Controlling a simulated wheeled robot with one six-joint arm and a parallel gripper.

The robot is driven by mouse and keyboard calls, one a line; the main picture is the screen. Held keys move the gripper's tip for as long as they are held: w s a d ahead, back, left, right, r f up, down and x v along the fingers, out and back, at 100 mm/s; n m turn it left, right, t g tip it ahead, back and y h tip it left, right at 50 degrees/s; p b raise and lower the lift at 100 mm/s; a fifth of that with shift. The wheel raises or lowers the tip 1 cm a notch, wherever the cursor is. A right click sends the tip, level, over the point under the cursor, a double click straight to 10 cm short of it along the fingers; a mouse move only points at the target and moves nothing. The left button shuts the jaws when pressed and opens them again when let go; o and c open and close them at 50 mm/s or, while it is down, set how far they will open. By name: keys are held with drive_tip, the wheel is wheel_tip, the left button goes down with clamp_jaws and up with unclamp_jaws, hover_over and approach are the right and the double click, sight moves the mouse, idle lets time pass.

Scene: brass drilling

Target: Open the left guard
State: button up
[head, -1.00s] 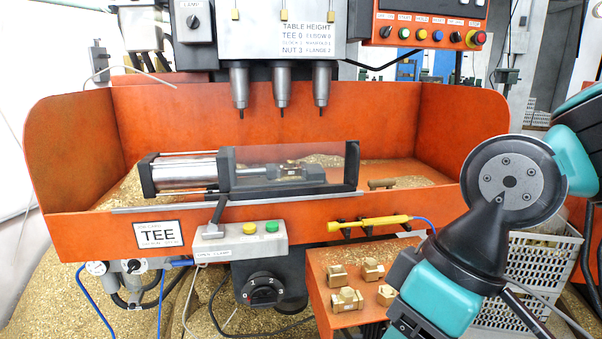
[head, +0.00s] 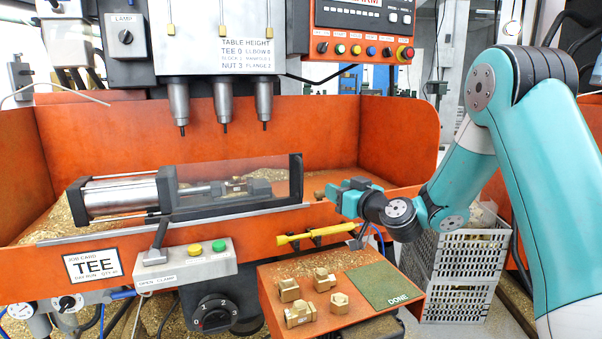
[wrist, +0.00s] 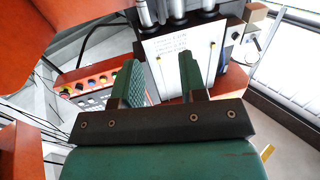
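A clear guard panel (head: 235,180) with a dark lower rail and a dark upright right end (head: 296,178) stands in front of the clamp and a brass part inside the orange tray. It is the only guard I can make out, and it covers the clamp's right half. My gripper (head: 342,194) is in the air near the tray's front edge, to the right of the guard's upright end and apart from it. In the wrist view my gripper (wrist: 158,78) has its two green fingers spread, with nothing between them.
The orange tray (head: 375,122) has high walls at the back and sides. A yellow tool (head: 315,234) hangs on its front lip. Below are a clamp control box (head: 185,265), a shelf with several brass fittings (head: 325,279) and a green DONE mat (head: 384,285). Grey crates (head: 465,255) stand at right.

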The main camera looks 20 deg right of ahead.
sight(302, 172)
drive_tip(key=w+a+p, duration=0.1)
drive_tip(key=w+p, duration=0.2)
drive_tip(key=w, duration=0.2)
drive_tip(key=w+a+p, duration=0.1)
drive_tip(key=w+p, duration=0.1)
drive_tip(key=w, duration=0.3)
drive_tip(key=w+a+p, duration=0.1)
drive_tip(key=w+p, duration=0.2)
drive_tip(key=w, duration=0.2)
drive_tip(key=shift+w+r+p, duration=0.15)
drive_tip(key=shift+w+p, duration=0.05)
drive_tip(key=shift+p, duration=0.15)
drive_tip(key=shift+w+a, duration=0.2)
drive_tip(key=shift+w, duration=0.55)
clamp_jaws()
